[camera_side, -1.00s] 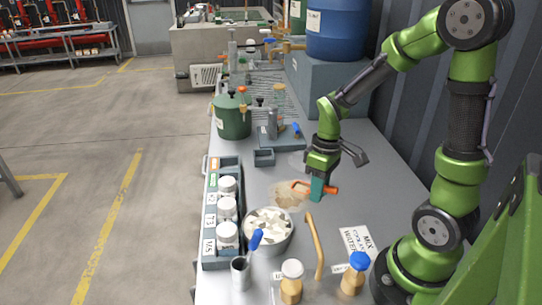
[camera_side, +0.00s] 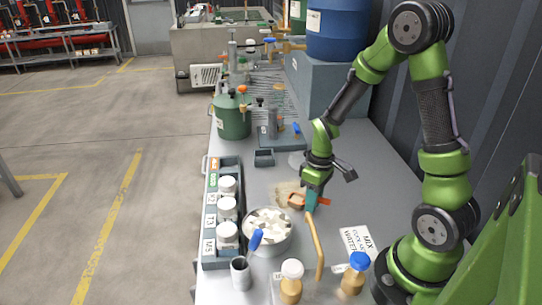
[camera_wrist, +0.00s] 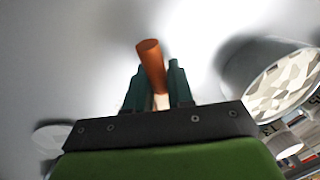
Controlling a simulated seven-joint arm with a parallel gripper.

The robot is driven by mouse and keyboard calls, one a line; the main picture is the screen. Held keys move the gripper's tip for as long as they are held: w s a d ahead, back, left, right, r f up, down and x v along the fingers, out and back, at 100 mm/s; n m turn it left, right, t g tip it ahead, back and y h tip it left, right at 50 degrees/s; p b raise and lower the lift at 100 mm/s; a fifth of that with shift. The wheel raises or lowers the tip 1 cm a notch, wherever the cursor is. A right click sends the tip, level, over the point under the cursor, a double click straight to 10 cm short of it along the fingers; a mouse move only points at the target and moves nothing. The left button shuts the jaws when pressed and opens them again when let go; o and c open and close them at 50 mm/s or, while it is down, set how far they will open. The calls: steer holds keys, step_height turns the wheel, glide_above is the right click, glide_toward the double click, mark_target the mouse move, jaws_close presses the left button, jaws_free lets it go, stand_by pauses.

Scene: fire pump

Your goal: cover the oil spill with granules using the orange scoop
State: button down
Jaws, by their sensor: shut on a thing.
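My gripper (camera_side: 311,201) is shut on the orange scoop (camera_side: 323,201), with the orange handle also showing between the fingers in the wrist view (camera_wrist: 151,62). The spill is partly hidden behind my gripper and the scoop. The round metal bowl (camera_side: 268,247) with pale, chunky granules stands to the left and nearer the camera; it shows at the right of the wrist view (camera_wrist: 250,65). I cannot tell whether the scoop holds granules.
A rack (camera_side: 211,215) with white-capped jars lines the left edge. A tan curved rod (camera_side: 317,250) lies close in front of my gripper. A metal cup (camera_side: 240,273) and bottles (camera_side: 355,274) stand at the near end. A green canister (camera_side: 231,117) stands farther back.

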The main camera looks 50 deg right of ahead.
steer(key=shift+w+d, duration=3.5)
steer(key=shift+d, duration=0.05)
steer(key=shift+w, duration=0.25)
steer(key=shift+w+a, duration=0.55)
steer(key=shift+a, duration=0.25)
steer(key=shift+s+a, duration=4.55)
steer(key=shift+s, duration=0.05)
steer(key=shift+w+a, duration=0.7)
steer(key=shift+a, duration=0.1)
steer(key=shift+w+d, duration=4.75)
steer(key=shift+w, duration=0.05)
step_height(320, 180, up, 8)
steer(key=shift+r, duration=0.1)
